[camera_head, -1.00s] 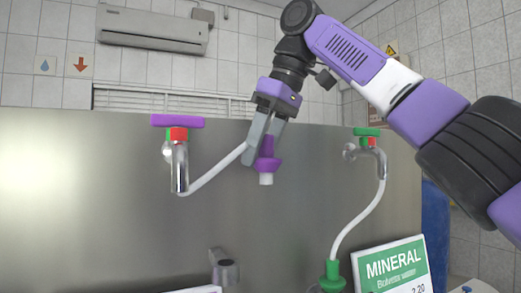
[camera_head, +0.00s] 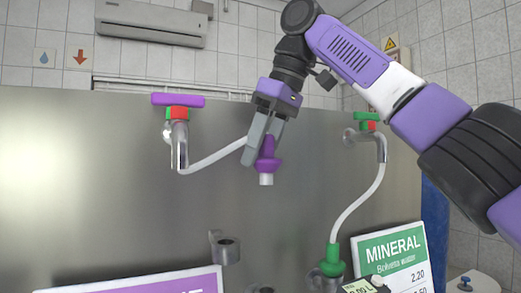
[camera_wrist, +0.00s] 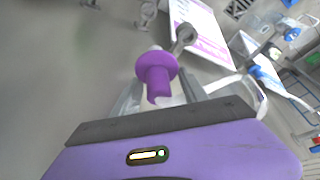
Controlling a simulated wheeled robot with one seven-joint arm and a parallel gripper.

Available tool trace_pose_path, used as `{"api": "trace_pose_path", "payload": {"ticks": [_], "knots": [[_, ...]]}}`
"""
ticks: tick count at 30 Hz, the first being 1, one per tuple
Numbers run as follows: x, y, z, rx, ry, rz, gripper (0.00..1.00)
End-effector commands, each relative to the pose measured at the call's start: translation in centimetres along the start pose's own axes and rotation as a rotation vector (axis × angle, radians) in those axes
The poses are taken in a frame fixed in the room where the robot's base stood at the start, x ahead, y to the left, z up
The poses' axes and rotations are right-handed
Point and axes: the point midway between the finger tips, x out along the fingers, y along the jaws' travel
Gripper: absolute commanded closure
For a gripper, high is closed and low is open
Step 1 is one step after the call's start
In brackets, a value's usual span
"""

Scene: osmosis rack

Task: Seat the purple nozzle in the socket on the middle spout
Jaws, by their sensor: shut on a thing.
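My gripper (camera_head: 262,140) is shut on the purple nozzle (camera_head: 267,165), which hangs upright with its white tip down, in front of the steel panel. A white hose (camera_head: 215,157) runs from the left tap toward it; the hose's end is hidden behind my fingers. A grey ring-shaped socket (camera_head: 225,250) sticks out from the panel below and left of the nozzle, apart from it. The wrist view shows the nozzle (camera_wrist: 157,70) between my fingers, with a grey ring socket (camera_wrist: 186,36) just beyond it. The ring looks empty.
The left tap (camera_head: 179,140) has a purple handle, the right tap (camera_head: 370,140) a green one. A green nozzle (camera_head: 333,261) on a white hose sits in a right-hand holder. A MINERAL sign (camera_head: 393,255) and a purple-edged sign (camera_head: 150,285) stand in front below.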

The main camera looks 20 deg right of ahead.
Motion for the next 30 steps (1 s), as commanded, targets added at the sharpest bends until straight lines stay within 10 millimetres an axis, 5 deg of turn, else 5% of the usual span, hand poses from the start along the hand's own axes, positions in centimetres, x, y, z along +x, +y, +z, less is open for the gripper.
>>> {"api": "trace_pose_path", "payload": {"ticks": [30], "knots": [[3.5,0.0,1.5,0.000,0.000,0.000,0.90]]}}
